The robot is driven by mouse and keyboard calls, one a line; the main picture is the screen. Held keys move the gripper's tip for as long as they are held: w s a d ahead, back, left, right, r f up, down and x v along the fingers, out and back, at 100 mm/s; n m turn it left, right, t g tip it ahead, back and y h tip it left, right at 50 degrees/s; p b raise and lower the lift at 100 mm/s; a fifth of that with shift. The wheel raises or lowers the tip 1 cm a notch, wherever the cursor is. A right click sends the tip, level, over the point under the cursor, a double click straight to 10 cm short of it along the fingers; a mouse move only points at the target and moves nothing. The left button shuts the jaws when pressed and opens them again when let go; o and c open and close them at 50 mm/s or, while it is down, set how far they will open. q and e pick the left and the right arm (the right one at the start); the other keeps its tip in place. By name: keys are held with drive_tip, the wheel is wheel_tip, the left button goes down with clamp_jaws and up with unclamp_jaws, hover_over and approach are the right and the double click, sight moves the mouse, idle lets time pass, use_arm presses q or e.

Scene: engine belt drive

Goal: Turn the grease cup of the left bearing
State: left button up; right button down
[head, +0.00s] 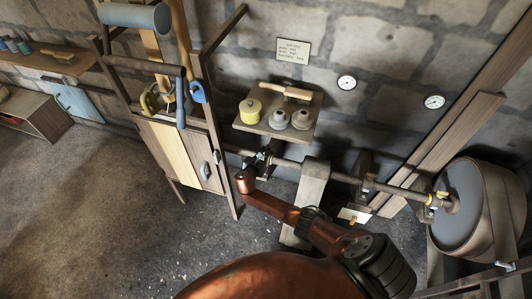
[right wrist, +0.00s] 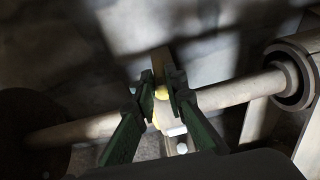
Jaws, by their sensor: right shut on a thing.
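My right gripper (head: 262,157) is at the left end of the long shaft (head: 290,164) in the head view, by the left bearing. In the right wrist view its two dark green fingers (right wrist: 163,94) are shut on the small yellow grease cup (right wrist: 162,93), one on each side. The left bearing (right wrist: 156,119) sits around the shaft (right wrist: 240,90) behind the fingers and is mostly hidden by them. In the head view the gripper hides the cup. My left gripper is not in view.
A wooden tool rack (head: 222,170) stands close left.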

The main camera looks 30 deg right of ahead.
drive_tip(key=m+g+b, duration=0.1)
drive_tip(key=m+g+h+b, duration=0.1)
drive_tip(key=m+g+b, duration=0.1)
drive_tip(key=shift+w+a+f+h, duration=0.25)
drive_tip(key=shift+w+f+h, duration=0.05)
drive_tip(key=shift+f, duration=0.05)
use_arm(q)
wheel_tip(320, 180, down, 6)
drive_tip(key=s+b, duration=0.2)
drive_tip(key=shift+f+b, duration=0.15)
drive_tip(key=shift+b, duration=0.25)
use_arm(e)
drive_tip(key=shift+w+r+m+g+h, duration=0.1)
drive_tip(key=shift+m+g+h, duration=0.05)
drive_tip(key=shift+m+g, duration=0.4)
drive_tip(key=shift+w+r+m+g+h, duration=0.1)
drive_tip(key=shift+m+g+h, duration=0.05)
drive_tip(key=shift+m+g, duration=0.4)
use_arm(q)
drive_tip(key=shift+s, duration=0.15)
use_arm(e)
drive_tip(key=shift+s+d, duration=0.1)
drive_tip(key=c, duration=2)
unclamp_jaws()
drive_tip(key=shift+o, duration=0.2)
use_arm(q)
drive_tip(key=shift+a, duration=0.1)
